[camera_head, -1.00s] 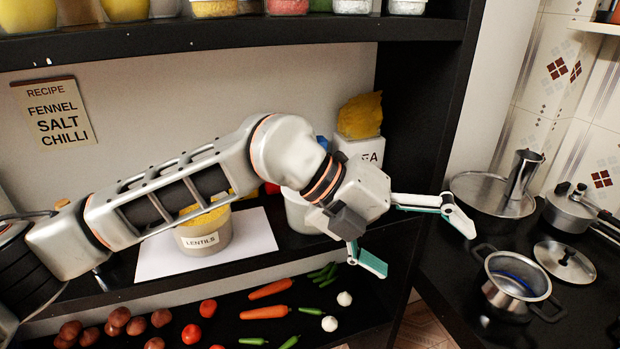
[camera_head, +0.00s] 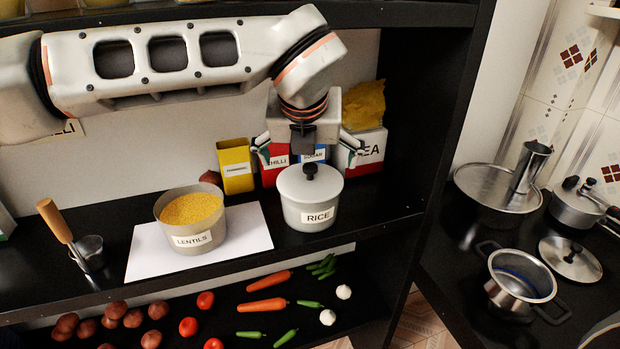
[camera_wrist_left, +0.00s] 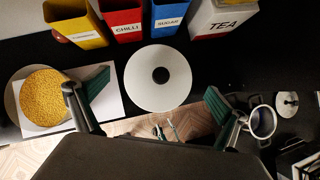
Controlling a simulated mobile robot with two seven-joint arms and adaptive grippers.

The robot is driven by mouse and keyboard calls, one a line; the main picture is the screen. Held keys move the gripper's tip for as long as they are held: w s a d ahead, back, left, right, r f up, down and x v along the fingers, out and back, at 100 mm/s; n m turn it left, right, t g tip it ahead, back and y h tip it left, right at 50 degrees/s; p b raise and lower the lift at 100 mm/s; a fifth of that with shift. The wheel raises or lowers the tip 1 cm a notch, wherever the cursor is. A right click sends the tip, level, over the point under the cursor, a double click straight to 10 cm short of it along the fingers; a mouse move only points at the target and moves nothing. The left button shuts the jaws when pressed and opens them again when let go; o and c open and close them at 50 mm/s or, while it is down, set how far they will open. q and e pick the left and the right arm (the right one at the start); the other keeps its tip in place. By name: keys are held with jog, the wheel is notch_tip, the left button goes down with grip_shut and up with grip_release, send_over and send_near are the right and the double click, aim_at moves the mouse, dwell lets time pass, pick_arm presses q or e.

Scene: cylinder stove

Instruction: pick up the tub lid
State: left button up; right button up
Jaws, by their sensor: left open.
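The tub lid (camera_head: 296,186) is grey-white and round with a black knob (camera_head: 310,170) on top. It sits on the RICE tub (camera_head: 309,216), which stands on the black shelf. In the left wrist view the lid (camera_wrist_left: 142,92) shows from above with its knob in the middle. My left gripper (camera_head: 306,155) is open and empty, pointing down above the lid, with its fingers apart on either side; both fingers also show in the wrist view (camera_wrist_left: 157,93). I see no contact with the lid. My right gripper is in neither view.
The open LENTILS tub (camera_head: 178,236) stands on a white sheet (camera_head: 250,238) left of the RICE tub. Yellow (camera_head: 236,178), red and blue spice boxes and a TEA box (camera_head: 371,155) stand close behind. A shelf with vegetables lies below; pots stand on the right.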

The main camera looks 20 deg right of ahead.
aim_at(310, 167)
pick_arm(q)
jog(key=p+x, duration=0.1)
jog(key=x, duration=0.3)
jog(key=shift+f, duration=0.2)
